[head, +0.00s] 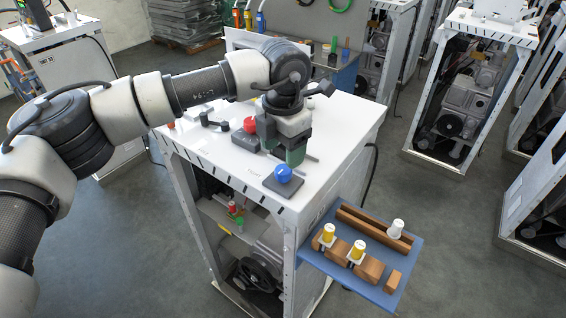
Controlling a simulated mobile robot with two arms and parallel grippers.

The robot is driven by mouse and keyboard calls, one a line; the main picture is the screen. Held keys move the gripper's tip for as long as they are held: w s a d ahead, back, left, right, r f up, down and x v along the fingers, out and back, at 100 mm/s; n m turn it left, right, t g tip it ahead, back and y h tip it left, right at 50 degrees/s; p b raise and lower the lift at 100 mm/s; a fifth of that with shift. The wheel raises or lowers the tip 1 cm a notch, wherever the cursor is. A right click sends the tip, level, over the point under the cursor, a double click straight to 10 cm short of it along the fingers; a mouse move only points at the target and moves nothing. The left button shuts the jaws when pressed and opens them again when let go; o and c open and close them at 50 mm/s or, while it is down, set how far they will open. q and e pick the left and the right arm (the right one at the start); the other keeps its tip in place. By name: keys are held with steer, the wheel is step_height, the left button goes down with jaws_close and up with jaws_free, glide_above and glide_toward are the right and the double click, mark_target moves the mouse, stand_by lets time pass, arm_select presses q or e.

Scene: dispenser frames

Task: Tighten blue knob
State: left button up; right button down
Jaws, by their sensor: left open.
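The blue knob (283,174) sits on a small dark base near the front corner of the white top of the dispenser frame (340,125). My left arm reaches in from the left, and my left gripper (294,156) points down over the top, just behind the blue knob. Its greenish fingers look apart from the knob, with nothing seen between them. The gripper is open. A red knob (250,125) stands on a grey base just left of my left gripper. My right gripper is not in view.
A blue shelf (381,297) juts from the frame's right side, holding wooden blocks and several white and yellow capped pieces (327,234). More dispenser frames (470,85) stand at the right and back. Grey floor (450,230) is clear between them.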

mark_target(283, 169)
arm_select(q)
step_height(283, 169, down, 5)
steer(key=shift+w+f+p, duration=0.1)
steer(key=shift+p, duration=0.95)
steer(key=shift+f, duration=0.5)
steer(key=shift+c, duration=0.3)
